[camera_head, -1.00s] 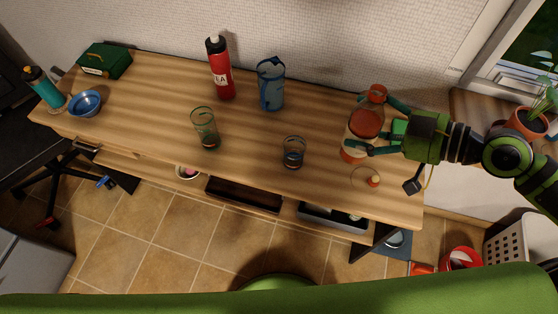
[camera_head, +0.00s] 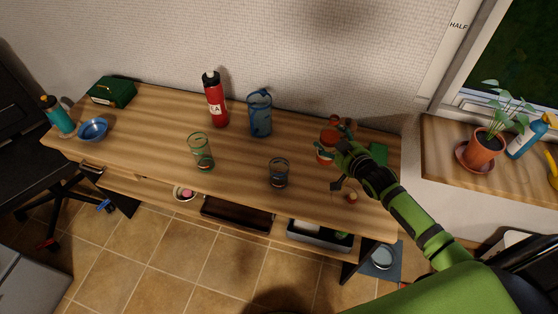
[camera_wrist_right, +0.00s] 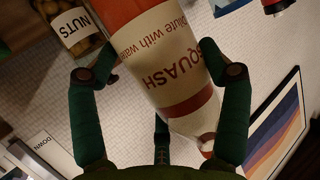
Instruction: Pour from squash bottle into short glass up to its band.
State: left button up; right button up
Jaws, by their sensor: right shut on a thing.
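The squash bottle (camera_head: 327,148), orange with a white label, is at the right part of the wooden table. My right gripper (camera_head: 338,152) is shut on it, partly hiding it. In the right wrist view the bottle (camera_wrist_right: 165,60) stands between the green fingers, with "SQUASH" and "Dilute with water" upside down. Whether its base touches the table is unclear. The short glass (camera_head: 278,174) stands upright to the left of the bottle, with a dark band low on it; its contents are too small to tell. My left gripper is not in view.
A taller green glass (camera_head: 201,152), a blue jug (camera_head: 260,113) and a red bottle (camera_head: 215,100) stand left of the short glass or behind it. A small orange item (camera_head: 351,197) lies near the front right edge. Table between the short glass and squash bottle is clear.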

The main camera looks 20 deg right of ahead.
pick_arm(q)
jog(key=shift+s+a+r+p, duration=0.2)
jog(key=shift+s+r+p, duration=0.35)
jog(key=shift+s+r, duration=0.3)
pick_arm(e)
jog(key=w+a+f, duration=0.2)
jog(key=a+f, duration=0.2)
jog(key=a, duration=0.2)
jog(key=shift+a, duration=0.2)
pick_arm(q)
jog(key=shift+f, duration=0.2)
pick_arm(e)
jog(key=shift+s+r, duration=0.1)
jog(key=shift+r, duration=0.05)
